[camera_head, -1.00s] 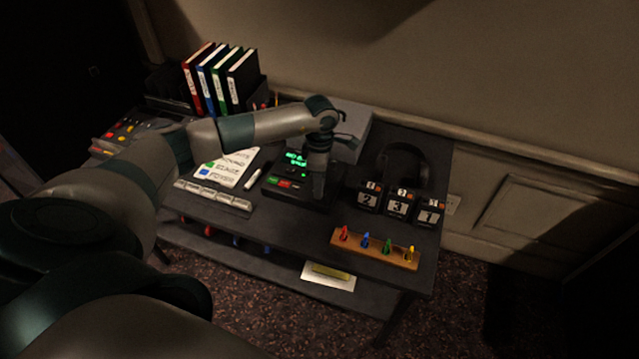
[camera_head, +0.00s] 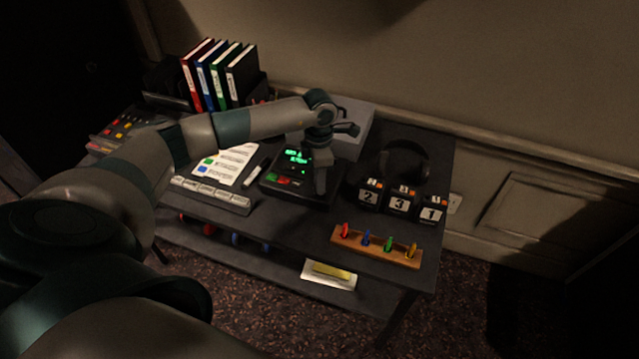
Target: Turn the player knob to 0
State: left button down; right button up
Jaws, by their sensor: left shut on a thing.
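The player (camera_head: 272,191) is a dark box on the desk with a green lit display (camera_head: 296,155) and red and green buttons on its front. My left gripper (camera_head: 320,190) points down over the right part of the player, where its fingers are shut on the knob. The knob itself is hidden by the fingers, and I cannot read its setting. The display text is too small to read. My right gripper is not in view.
Number blocks (camera_head: 399,203) stand right of the player, with headphones (camera_head: 406,158) behind. A wooden rack (camera_head: 375,247) with coloured pegs lies at the front. A label sheet (camera_head: 226,164) and a marker (camera_head: 252,175) lie left. Binders (camera_head: 219,75) stand at the back left.

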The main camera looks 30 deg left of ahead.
pick_arm(q)
jog(key=n+b, duration=0.2)
jog(key=n, duration=0.2)
jog(key=shift+n, duration=0.3)
jog(key=n+b, duration=0.1)
jog(key=n, duration=0.6)
jog(key=shift+n+t+b, duration=0.3)
jog(key=shift+n+b, duration=0.1)
jog(key=shift+r+n, duration=0.1)
jog(key=shift+n, duration=0.8)
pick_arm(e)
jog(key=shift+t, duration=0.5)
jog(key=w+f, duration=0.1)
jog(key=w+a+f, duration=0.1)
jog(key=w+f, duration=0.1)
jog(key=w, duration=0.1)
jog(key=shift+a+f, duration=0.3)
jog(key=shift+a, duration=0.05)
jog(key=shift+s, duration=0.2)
pick_arm(q)
jog(key=c, duration=1.7)
grip_release()
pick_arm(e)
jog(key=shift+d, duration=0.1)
